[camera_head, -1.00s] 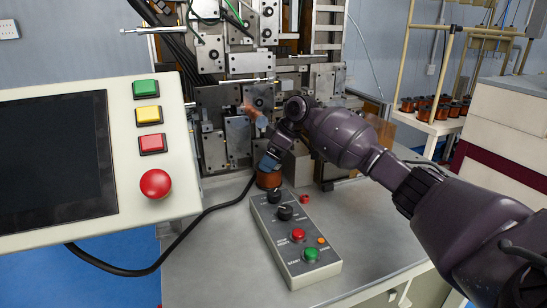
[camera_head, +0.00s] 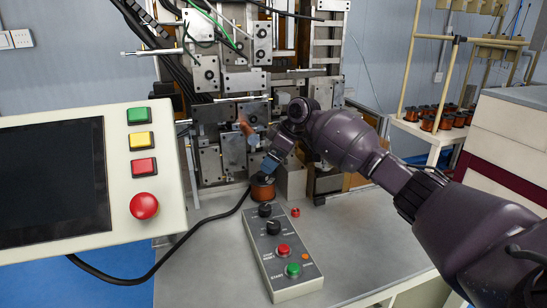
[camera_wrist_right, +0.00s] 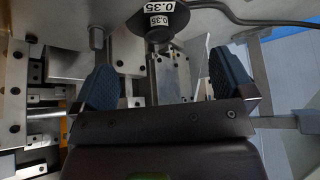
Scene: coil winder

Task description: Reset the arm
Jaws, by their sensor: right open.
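My right arm reaches in from the right in the head view. Its gripper (camera_head: 269,166) points down and left, just above a copper-coloured wire spool (camera_head: 263,190) that stands on the table in front of the coil winder (camera_head: 225,115). In the wrist view the two blue fingers of this gripper (camera_wrist_right: 162,65) are spread apart with nothing between them. A dark round spool top (camera_wrist_right: 157,22) with "0.35" labels lies beyond the fingertips, apart from them. My left gripper is not in view.
A control box (camera_head: 283,254) with knobs and buttons lies on the table (camera_head: 355,232). A screen panel (camera_head: 158,222) fills the left, with a black cable (camera_head: 190,245) running from it. A rack with several spools (camera_head: 441,118) stands at the right. The table's right front is clear.

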